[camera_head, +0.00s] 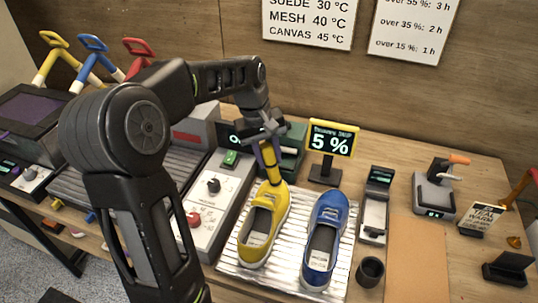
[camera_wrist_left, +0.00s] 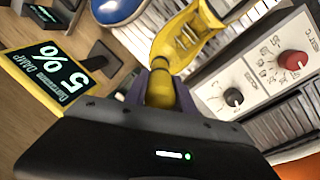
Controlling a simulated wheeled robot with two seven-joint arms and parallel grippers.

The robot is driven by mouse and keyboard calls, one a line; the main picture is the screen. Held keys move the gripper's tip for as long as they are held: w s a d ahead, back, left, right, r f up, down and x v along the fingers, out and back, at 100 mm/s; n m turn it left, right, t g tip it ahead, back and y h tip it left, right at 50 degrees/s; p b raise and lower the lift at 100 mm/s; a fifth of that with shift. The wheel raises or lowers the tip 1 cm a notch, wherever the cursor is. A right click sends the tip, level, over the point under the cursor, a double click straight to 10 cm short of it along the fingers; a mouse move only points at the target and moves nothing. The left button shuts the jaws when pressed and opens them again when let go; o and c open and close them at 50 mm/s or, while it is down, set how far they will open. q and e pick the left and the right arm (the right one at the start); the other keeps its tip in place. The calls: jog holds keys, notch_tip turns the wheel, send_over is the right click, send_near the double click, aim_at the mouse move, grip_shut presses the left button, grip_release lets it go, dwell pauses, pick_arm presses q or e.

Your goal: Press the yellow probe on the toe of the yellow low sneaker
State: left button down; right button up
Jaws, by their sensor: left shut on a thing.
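My left gripper (camera_head: 263,153) is shut on the yellow probe (camera_head: 270,165), which points down. In the left wrist view the probe (camera_wrist_left: 162,88) sits between the purple finger pads. The yellow low sneaker (camera_head: 259,228) lies on the ribbed white tray (camera_head: 293,283). The probe's lower end meets the far end of this sneaker in the head view. The wrist view also shows the probe's end against the yellow sneaker (camera_wrist_left: 190,38); whether they truly touch is hard to tell. The yellow-framed display (camera_head: 331,141) reads 5 %. My right gripper is not in view.
A blue sneaker (camera_head: 325,240) lies right of the yellow one. A control panel with knobs (camera_head: 213,205) stands on the left. A dark cup (camera_head: 369,272) and a small scale-like device (camera_head: 375,205) stand on the right. A brown board (camera_head: 417,262) lies bare.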

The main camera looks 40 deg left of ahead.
aim_at(271, 144)
pick_arm(q)
jog(key=shift+r+p, duration=2.5)
jog(key=shift+r, duration=0.9)
jog(key=shift+w, duration=0.1)
